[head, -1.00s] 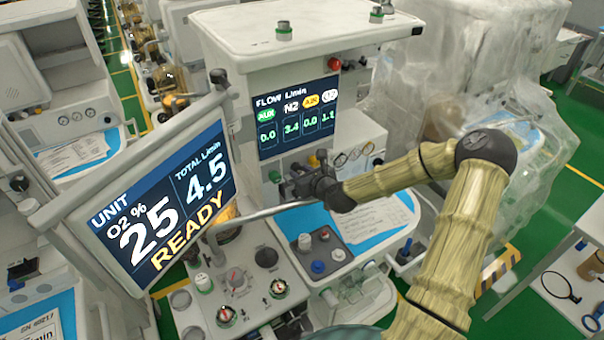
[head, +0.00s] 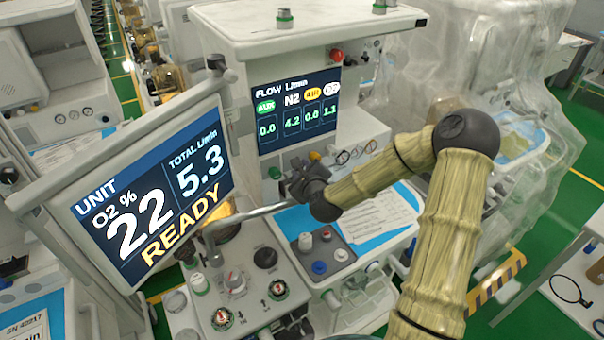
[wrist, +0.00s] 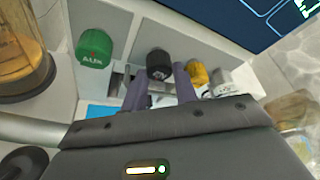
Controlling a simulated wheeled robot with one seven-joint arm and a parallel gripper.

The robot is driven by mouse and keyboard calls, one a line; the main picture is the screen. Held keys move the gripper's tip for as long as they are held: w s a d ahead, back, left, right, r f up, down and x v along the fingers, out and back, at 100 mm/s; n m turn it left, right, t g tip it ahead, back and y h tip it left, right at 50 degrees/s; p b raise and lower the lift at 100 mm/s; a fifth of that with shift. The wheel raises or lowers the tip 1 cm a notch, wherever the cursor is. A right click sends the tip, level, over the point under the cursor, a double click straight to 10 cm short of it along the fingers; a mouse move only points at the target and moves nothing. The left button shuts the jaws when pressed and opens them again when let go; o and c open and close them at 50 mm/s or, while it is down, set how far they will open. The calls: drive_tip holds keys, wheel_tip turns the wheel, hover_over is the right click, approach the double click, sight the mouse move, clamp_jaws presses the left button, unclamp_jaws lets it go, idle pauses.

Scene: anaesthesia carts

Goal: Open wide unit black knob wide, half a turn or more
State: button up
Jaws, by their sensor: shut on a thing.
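The black knob (wrist: 159,65) sits on the wide unit's front panel, between a green AUX knob (wrist: 94,50) and a yellow knob (wrist: 197,74). My gripper (wrist: 160,84) is shut on the black knob, with one dark finger on each side of it. In the head view my gripper (head: 303,181) is at the knob row below the flow screen (head: 298,113), and it hides most of the black knob. The flow screen reads N2 4.2, with AUX and AIR at 0.0.
A white knob (wrist: 222,90) is right of the yellow one. A control panel (head: 210,310) with several knobs lies below.

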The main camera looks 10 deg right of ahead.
drive_tip(key=shift+a+r, duration=0.1)
idle(0.3)
drive_tip(key=o, duration=1)
drive_tip(key=shift+c, duration=0.2)
